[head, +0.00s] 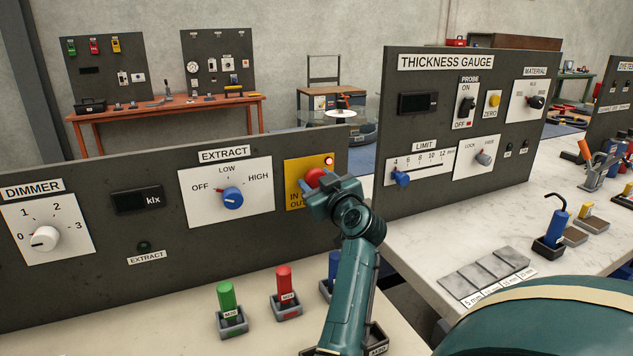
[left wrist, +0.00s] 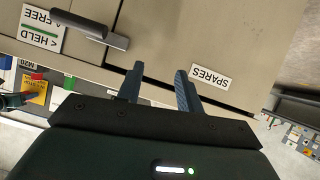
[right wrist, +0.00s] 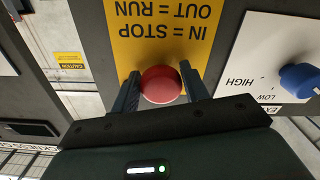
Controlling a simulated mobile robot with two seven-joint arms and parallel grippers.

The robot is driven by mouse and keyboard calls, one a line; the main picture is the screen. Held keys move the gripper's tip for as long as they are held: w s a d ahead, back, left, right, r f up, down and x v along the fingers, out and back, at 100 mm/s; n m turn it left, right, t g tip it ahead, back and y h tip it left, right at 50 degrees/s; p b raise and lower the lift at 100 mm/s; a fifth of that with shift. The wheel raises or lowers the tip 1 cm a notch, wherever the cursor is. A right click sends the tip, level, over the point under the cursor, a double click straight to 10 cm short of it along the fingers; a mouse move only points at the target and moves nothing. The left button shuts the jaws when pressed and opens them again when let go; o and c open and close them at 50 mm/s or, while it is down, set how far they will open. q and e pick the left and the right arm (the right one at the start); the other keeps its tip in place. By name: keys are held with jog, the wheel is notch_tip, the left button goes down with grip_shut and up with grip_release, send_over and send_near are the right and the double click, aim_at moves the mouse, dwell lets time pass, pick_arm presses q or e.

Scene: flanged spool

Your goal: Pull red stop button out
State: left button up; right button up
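The red stop button (head: 316,176) is a round knob on a yellow plate (right wrist: 155,35) marked "IN = STOP, OUT = RUN". The button also shows in the right wrist view (right wrist: 160,85). My right gripper (head: 314,186) is at the button, with one finger on each side of it. In the right wrist view the button fills the gap between the fingers (right wrist: 160,82), and they appear to touch its sides. My left gripper (left wrist: 158,85) is apart from the panel, its fingers spread with nothing between them, before a beige surface labelled "SPARES".
The panel holds a blue EXTRACT knob (head: 232,197) left of the button and a white DIMMER knob (head: 44,238). A small red lamp (head: 328,161) sits at the plate's upper right. Green (head: 227,298) and red (head: 284,281) pegs stand on the bench below. A thickness gauge panel (head: 470,180) stands right.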

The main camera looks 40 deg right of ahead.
jog(key=c, duration=0.9)
jog(key=shift+v, duration=0.85)
jog(key=shift+f, duration=0.1)
jog(key=o, duration=1.1)
